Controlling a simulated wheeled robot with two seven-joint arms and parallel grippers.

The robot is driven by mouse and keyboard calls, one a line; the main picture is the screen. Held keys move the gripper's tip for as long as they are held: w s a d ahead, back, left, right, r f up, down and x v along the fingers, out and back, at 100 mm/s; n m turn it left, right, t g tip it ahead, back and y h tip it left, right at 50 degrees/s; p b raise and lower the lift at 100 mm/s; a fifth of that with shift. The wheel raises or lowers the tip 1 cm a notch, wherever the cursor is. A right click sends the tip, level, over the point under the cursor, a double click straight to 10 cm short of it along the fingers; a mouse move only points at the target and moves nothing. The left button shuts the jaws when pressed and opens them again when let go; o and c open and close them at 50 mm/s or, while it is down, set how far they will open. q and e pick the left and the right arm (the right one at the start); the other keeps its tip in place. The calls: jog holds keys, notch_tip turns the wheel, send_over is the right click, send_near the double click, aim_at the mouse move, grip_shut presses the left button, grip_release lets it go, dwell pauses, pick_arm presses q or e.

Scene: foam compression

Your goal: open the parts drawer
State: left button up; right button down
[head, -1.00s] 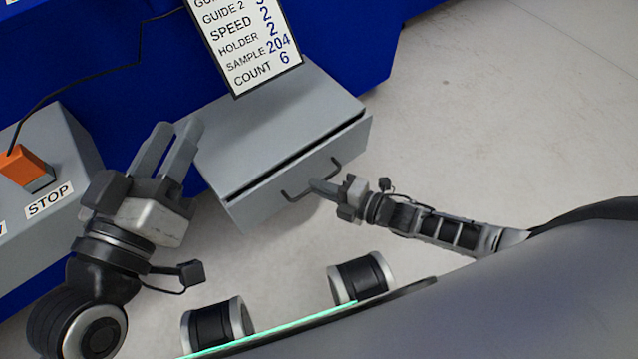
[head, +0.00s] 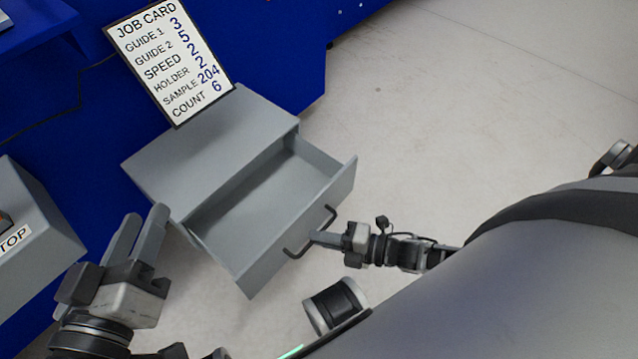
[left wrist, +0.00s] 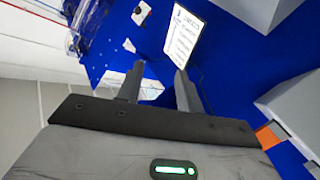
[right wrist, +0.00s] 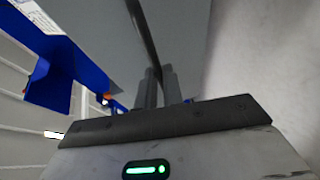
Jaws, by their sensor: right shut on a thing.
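The grey parts drawer (head: 262,208) stands pulled well out of its grey cabinet (head: 212,150) in the head view. The part of its inside that I see looks empty. A dark bar handle (head: 330,216) is on its front. My right gripper (head: 318,237) is shut on the handle; in the right wrist view its fingers (right wrist: 160,88) close together at the dark bar (right wrist: 143,45). My left gripper (head: 140,232) is raised left of the drawer, its fingers apart and empty. The left fingers also show apart in the left wrist view (left wrist: 158,88).
A job card (head: 170,62) stands behind the cabinet top, against the blue machine (head: 50,90). A grey box with a STOP label (head: 25,225) is at the left. Pale floor (head: 440,130) is clear to the right of the drawer.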

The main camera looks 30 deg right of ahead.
jog(key=c, duration=1.5)
grip_release()
